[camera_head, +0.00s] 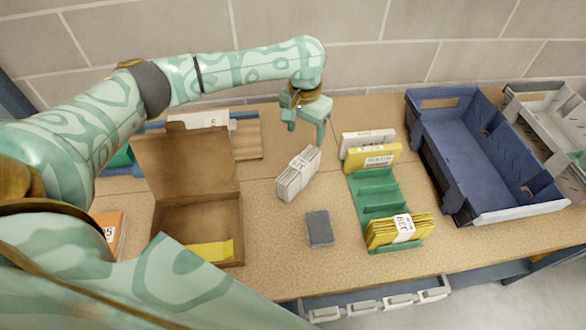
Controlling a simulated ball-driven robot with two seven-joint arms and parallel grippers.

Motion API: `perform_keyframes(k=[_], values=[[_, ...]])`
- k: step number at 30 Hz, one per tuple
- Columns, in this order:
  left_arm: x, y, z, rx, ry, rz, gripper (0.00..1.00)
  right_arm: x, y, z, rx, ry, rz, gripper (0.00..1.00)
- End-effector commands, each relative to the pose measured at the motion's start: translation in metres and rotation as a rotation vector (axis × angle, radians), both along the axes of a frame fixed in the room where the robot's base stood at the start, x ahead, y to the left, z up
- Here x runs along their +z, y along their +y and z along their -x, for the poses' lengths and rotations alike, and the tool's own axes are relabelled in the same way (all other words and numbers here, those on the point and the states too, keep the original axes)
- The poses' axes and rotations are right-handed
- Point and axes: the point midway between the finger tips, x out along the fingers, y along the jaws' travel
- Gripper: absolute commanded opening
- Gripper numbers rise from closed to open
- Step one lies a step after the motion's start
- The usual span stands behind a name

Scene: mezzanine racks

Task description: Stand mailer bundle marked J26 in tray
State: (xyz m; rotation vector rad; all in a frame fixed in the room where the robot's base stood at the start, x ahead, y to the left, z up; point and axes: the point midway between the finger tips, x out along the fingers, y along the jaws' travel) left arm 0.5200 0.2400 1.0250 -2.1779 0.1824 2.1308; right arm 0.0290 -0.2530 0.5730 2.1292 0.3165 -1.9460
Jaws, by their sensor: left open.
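A white mailer bundle (294,180) with a paper band stands on the table in the middle, left of the green tray (371,190); its marking is too small for me to read surely. The tray has ridged slots. A white bundle (367,137) and a yellow bundle (372,157) stand at its back end. A banded yellow bundle (392,231) leans in its front end. The middle slots are empty. My left gripper (305,132) is open and empty, pointing down just behind and above the white bundle. My right gripper is out of view.
An open cardboard box (242,225) with a yellow item inside stands at left. A dark grey block (319,229) lies before the bundle. A large blue bin (483,150) and a grey bin (545,115) stand at right. A wall closes off the back.

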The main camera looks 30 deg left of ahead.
Motion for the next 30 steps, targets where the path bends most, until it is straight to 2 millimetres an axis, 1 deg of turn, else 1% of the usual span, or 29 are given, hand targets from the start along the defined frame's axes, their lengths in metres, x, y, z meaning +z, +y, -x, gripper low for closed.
perform_keyframes(k=[2,5,9,12,15,18,23,26,30], values=[[-0.003,0.003,0.005,0.003,0.027,-0.017,0.66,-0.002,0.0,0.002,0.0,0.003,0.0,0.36],[-0.02,0.004,0.006,0.015,0.03,-0.025,0.66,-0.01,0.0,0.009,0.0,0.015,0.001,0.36],[-0.058,0.004,0.006,0.014,0.03,-0.024,0.66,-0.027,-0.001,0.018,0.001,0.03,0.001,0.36],[-0.082,0.004,0.006,0.013,0.029,-0.023,0.66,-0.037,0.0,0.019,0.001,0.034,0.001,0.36],[-0.099,0.003,0.005,0.013,0.027,-0.023,0.66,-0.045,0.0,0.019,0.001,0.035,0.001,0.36],[-0.109,0.004,0.005,0.012,0.025,-0.024,0.66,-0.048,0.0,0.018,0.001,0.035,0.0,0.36],[-0.117,0.004,0.005,0.012,0.023,-0.021,0.66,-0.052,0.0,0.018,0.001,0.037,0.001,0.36],[-0.131,0.006,0.004,0.012,0.025,-0.023,0.66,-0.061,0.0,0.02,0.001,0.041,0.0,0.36],[-0.157,0.009,0.004,0.011,0.027,-0.024,0.66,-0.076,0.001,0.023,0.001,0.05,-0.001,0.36]])
